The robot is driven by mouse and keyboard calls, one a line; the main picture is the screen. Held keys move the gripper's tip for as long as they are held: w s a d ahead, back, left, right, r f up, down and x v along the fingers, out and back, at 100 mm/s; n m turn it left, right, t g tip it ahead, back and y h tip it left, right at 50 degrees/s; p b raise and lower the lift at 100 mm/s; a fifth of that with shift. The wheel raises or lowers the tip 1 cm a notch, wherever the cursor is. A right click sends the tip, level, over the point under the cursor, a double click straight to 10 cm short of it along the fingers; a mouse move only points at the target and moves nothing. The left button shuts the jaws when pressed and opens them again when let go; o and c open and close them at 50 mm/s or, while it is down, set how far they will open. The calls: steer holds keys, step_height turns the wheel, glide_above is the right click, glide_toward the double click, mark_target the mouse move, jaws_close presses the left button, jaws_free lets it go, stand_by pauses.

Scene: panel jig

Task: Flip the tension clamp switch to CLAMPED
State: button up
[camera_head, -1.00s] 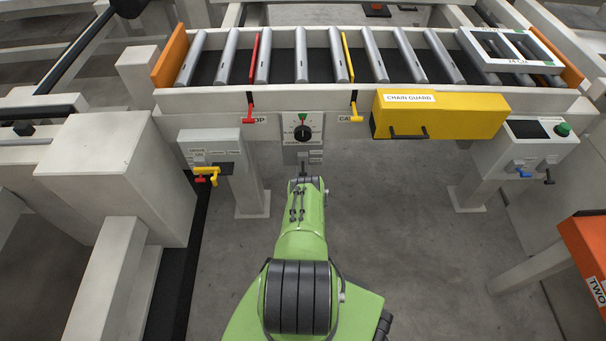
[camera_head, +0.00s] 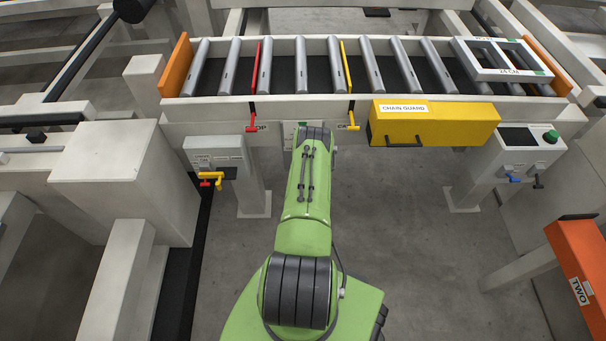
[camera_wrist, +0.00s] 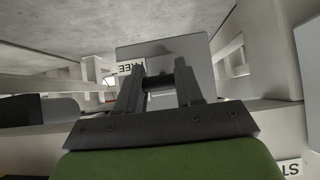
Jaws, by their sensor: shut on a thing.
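In the wrist view my gripper (camera_wrist: 160,82) is shut on a short dark bar, which looks like the handle of the tension clamp switch (camera_wrist: 157,83). A light grey plate (camera_wrist: 165,48) stands behind it. A white label (camera_wrist: 131,68) beside the left finger reads "FREE", partly covered. The handle's exact position is hard to tell. In the head view my green arm hides the gripper and the switch, and most of the dial panel (camera_head: 289,131) behind it.
A roller conveyor (camera_head: 225,108) spans the back. A red lever (camera_head: 251,127) and a yellow lever (camera_head: 352,127) hang from its front, either side of my arm. A yellow chain guard (camera_head: 435,125) is to the right. Control pedestals stand left (camera_head: 215,150) and right (camera_head: 525,150).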

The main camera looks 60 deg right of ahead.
steer(key=shift+d+r+g+y, duration=0.2)
steer(key=shift+r+g+y, duration=0.3)
steer(key=shift+y, duration=0.5)
steer(key=shift+b, duration=0.3)
steer(key=o, duration=1)
steer(key=shift+w, duration=0.1)
steer(key=shift+o, duration=0.2)
steer(key=shift+r, duration=0.1)
steer(key=p+v, duration=0.5)
steer(key=v, duration=1)
steer(key=shift+r, duration=0.45)
